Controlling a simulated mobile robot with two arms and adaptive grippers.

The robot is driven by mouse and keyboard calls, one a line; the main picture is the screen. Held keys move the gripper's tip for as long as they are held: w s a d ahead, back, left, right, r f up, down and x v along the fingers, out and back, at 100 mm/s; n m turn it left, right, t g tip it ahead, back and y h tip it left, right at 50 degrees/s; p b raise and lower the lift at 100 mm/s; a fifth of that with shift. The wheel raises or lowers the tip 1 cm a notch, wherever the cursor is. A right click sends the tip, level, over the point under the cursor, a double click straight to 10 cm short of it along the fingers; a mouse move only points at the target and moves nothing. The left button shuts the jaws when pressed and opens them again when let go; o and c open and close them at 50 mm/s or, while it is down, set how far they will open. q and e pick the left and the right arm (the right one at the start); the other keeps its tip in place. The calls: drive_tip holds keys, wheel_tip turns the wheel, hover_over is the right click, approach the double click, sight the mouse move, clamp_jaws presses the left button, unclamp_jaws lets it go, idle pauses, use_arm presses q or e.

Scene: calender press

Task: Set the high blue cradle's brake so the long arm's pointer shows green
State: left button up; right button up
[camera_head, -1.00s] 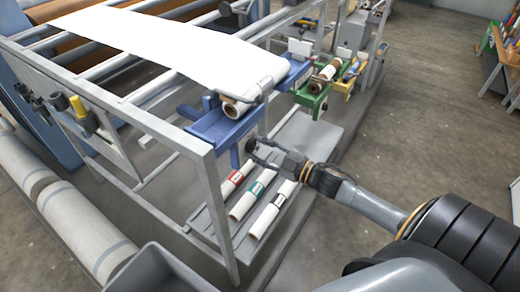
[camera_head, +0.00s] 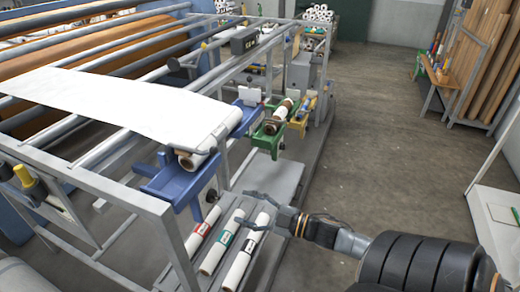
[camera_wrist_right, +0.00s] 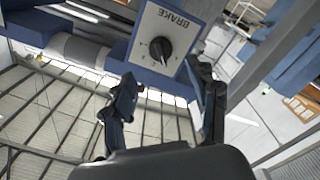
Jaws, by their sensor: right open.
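The blue cradle (camera_head: 172,186) holds a white roll (camera_head: 200,162), with the white web running up from it. A dark round knob (camera_head: 212,196) shows beside the cradle's lower right. In the right wrist view, a pale plate marked BRAKE, upside down, carries a black dial (camera_wrist_right: 160,48) on a blue part. My right gripper (camera_head: 242,207) is open and empty, right of the knob and apart from it. In the wrist view its fingers (camera_wrist_right: 160,78) stand on either side below the dial, not closed on it. I cannot make out the long arm's pointer or its colour. My left gripper is out of view.
A green cradle (camera_head: 268,138) and a yellow one (camera_head: 299,122) stand farther back along the frame. Several labelled rolls (camera_head: 220,246) lie on the low shelf beneath the gripper. Grey frame posts (camera_head: 178,250) stand to the left. The floor (camera_head: 375,130) at right is open.

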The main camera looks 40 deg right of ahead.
drive_tip(key=shift+v, duration=1.95)
drive_tip(key=s+d+f+m+g+h+b, duration=0.1)
drive_tip(key=s+d+f+m+g+h, duration=0.15)
drive_tip(key=f, duration=0.75)
drive_tip(key=s+d+f+m+g+h, duration=0.1)
drive_tip(key=s+f+m+h, duration=0.2)
drive_tip(key=f, duration=0.7)
drive_tip(key=s+d+f+m+g+h+b, duration=0.1)
drive_tip(key=s+d+f+m+g+h, duration=0.15)
drive_tip(key=f, duration=0.75)
drive_tip(key=s+a+f+m+g, duration=0.1)
drive_tip(key=s+a+f, duration=0.15)
drive_tip(key=f, duration=0.25)
drive_tip(key=s+a+f+g, duration=0.2)
drive_tip(key=s+f, duration=0.2)
drive_tip(key=f, duration=0.1)
drive_tip(key=s+a+f+m+g, duration=0.1)
drive_tip(key=s+a+f, duration=0.2)
drive_tip(key=s+f, duration=0.15)
drive_tip(key=s+a+f+g+y+b, duration=0.1)
drive_tip(key=s+a+f+g, duration=0.4)
drive_tip(key=s+a+f, duration=0.5)
drive_tip(key=s+a, duration=0.2)
drive_tip(key=s, duration=0.2)
drive_tip(key=shift+a+f+g, duration=0.2)
drive_tip(key=shift+a+g, duration=0.05)
drive_tip(key=shift+g, duration=0.05)
